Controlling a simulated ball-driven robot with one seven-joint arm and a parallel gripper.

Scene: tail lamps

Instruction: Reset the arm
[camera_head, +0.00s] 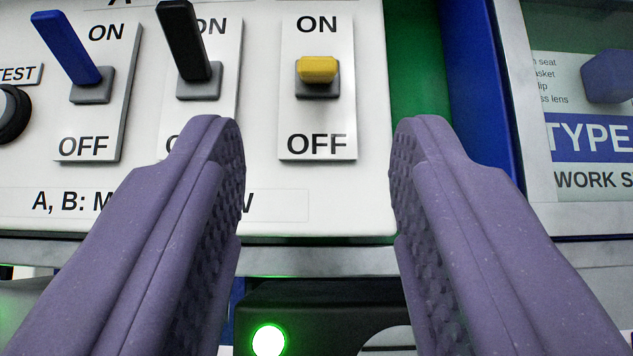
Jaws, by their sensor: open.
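My gripper (317,150) shows two purple fingers with textured inner pads. They are wide apart, with nothing between them. The fingers point up toward a white switch panel. The left fingertip overlaps the lower part of the middle switch plate in the picture, and the right fingertip overlaps the panel's right edge and the green strip. Whether the fingers touch the panel cannot be told.
The panel (330,200) carries a blue lever (66,47), a black lever (184,40) and a yellow toggle (318,68) on ON/OFF plates. A round TEST knob (10,115) is at the left edge. A green light (268,341) glows below. A "TYPE" board (590,180) stands right.

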